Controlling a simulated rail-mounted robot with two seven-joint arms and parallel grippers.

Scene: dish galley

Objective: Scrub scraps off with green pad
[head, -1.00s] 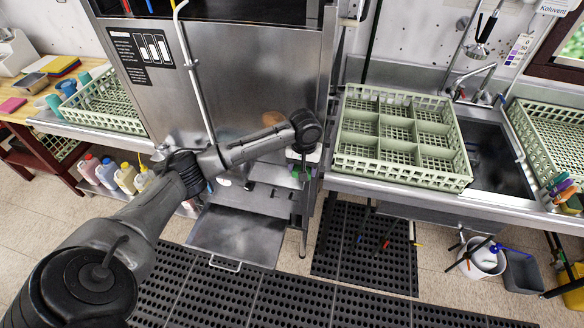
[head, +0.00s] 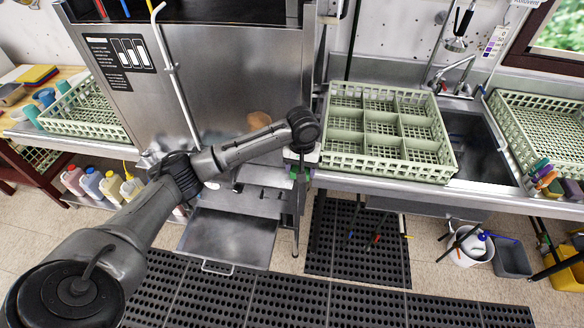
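My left arm reaches in from the lower left and bends down at its wrist (head: 303,125) in front of the steel dish machine. My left gripper (head: 300,172) points down near the left end of the sink counter, small and mostly hidden below the wrist. Small green patches show at its tip; I cannot tell whether they are a green pad or part of something behind. My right gripper is not in view. A brownish-orange patch (head: 259,119) shows on the machine's steel front (head: 215,85); I cannot tell whether it is scraps or a reflection.
A pale green rack (head: 388,170) stands on the counter left of the sink (head: 472,145). Other racks stand at far left (head: 85,112) and right (head: 545,110). A steel tray (head: 230,237) juts out low.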

